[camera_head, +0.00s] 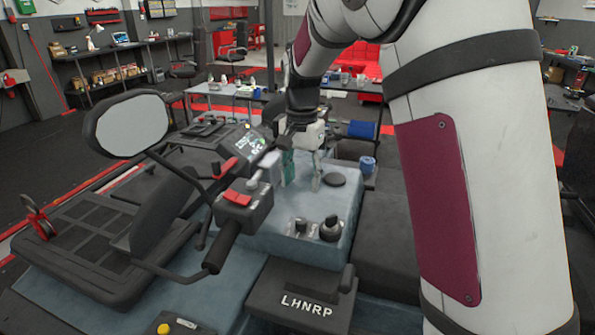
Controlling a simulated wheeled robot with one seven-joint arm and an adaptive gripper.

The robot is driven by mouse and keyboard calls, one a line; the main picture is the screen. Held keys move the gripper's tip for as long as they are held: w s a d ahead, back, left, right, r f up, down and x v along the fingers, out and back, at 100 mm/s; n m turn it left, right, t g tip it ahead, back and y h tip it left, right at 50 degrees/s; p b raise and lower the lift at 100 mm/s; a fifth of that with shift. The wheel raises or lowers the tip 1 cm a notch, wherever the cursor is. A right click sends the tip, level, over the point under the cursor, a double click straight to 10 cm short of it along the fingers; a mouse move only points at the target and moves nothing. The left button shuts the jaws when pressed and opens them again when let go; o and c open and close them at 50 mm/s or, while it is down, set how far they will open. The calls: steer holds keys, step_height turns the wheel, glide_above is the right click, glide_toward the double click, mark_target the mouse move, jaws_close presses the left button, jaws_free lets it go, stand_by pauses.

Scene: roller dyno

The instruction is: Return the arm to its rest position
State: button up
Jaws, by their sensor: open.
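My gripper (302,168) is near the middle of the view, pointing down over the blue-grey vehicle body (275,235). I cannot tell whether a finger touches the green part. My white arm fills the right side and bends over the top towards the gripper.
A handlebar (222,247) with a mirror (127,125) and red switch (238,197) stands left of my gripper. Knobs (330,228) and a lever marked LHNRP (303,296) are in front. A blue cup (367,164) is to the right. A bench (222,92) stands behind.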

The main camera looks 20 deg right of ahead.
steer(key=shift+r, duration=0.1)
steer(key=s+r+n+t, duration=0.1)
steer(key=s+r+n, duration=0.1)
steer(key=s+r, duration=0.45)
steer(key=s+r+n+t, duration=0.2)
steer(key=s+r+n, duration=0.1)
steer(key=s, duration=0.6)
steer(key=s+n+t, duration=0.2)
steer(key=s+n, duration=0.2)
steer(key=s, duration=0.9)
steer(key=shift+s+f+t, duration=0.2)
steer(key=shift+f+t, duration=0.05)
steer(key=shift+t, duration=0.05)
steer(key=shift+r, duration=0.6)
